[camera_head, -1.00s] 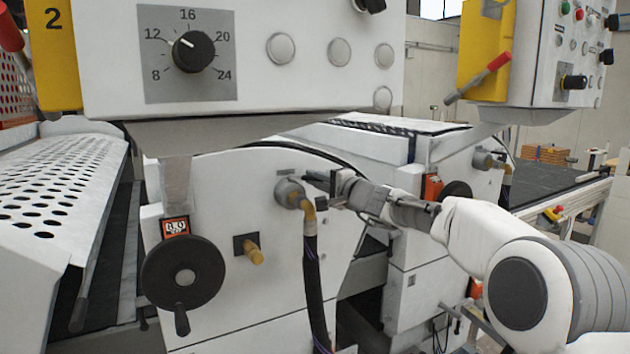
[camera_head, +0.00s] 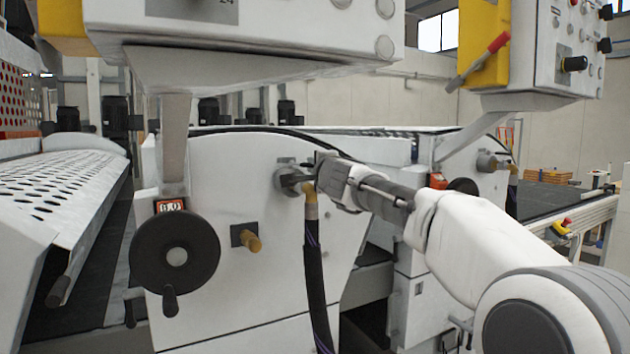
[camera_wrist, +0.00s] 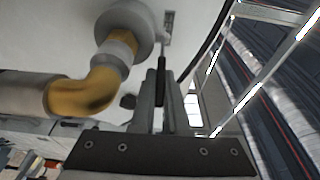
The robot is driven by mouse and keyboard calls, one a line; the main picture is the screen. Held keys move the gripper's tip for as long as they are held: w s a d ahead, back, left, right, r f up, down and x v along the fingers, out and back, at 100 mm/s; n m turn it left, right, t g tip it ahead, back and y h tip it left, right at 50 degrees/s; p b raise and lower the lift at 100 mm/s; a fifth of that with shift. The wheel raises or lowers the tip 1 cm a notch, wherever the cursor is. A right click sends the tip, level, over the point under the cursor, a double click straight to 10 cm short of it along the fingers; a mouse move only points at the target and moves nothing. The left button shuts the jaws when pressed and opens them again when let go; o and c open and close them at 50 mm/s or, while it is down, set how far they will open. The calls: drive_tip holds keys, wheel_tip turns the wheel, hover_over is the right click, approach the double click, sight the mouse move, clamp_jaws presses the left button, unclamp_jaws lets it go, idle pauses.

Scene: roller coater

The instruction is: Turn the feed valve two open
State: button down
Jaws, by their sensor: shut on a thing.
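The feed valve (camera_head: 288,179) is a round grey fitting on the white side panel, with a brass elbow (camera_head: 311,195) and a black hose below it. In the wrist view the grey fitting (camera_wrist: 124,22) and brass elbow (camera_wrist: 85,95) fill the upper left. My gripper (camera_head: 312,178) is at the valve's right side, and its fingers (camera_wrist: 160,105) are shut on a thin black valve handle (camera_wrist: 161,68). The handle points away from my fingers toward the fitting. In the head view the gripper mostly hides the handle.
A black handwheel (camera_head: 176,252) and a brass knob (camera_head: 250,241) are left of the hose (camera_head: 315,270). A control box (camera_head: 260,60) overhangs above. A similar valve (camera_head: 487,162) is on the farther machine unit at right.

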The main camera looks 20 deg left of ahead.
sight(306, 166)
drive_tip(key=shift+s+a+f+m+t+h+b, duration=0.2)
drive_tip(key=shift+s+m+t+h+b, duration=0.25)
drive_tip(key=shift+m+h, duration=0.2)
drive_tip(key=shift+s+a+r+m+t+h+p, duration=0.1)
drive_tip(key=shift+s+r+m+t+h+p, duration=0.1)
drive_tip(key=shift+m+t+h+p, duration=0.3)
drive_tip(key=shift+s+a+r+m+t+h+p, duration=0.15)
drive_tip(key=shift+m+h, duration=0.1)
drive_tip(key=shift+h, duration=0.4)
drive_tip(key=m+h+p, duration=0.1)
drive_tip(key=s+m+t+h+p, duration=0.1)
drive_tip(key=h+p, duration=0.1)
drive_tip(key=shift+a+h, duration=0.1)
drive_tip(key=shift+h, duration=0.2)
drive_tip(key=shift+s+a+f+m+h+p, duration=0.1)
drive_tip(key=shift+s+m+h+p, duration=0.1)
drive_tip(key=shift+m+h+p, duration=0.55)
drive_tip(key=shift+f+t+h, duration=0.1)
drive_tip(key=shift+t+h, duration=0.15)
drive_tip(key=shift+t, duration=0.05)
drive_tip(key=c, duration=0.9)
unclamp_jaws()
drive_tip(key=shift+f+y+b, duration=0.15)
drive_tip(key=shift+y+b, duration=0.15)
drive_tip(key=shift+y, duration=0.1)
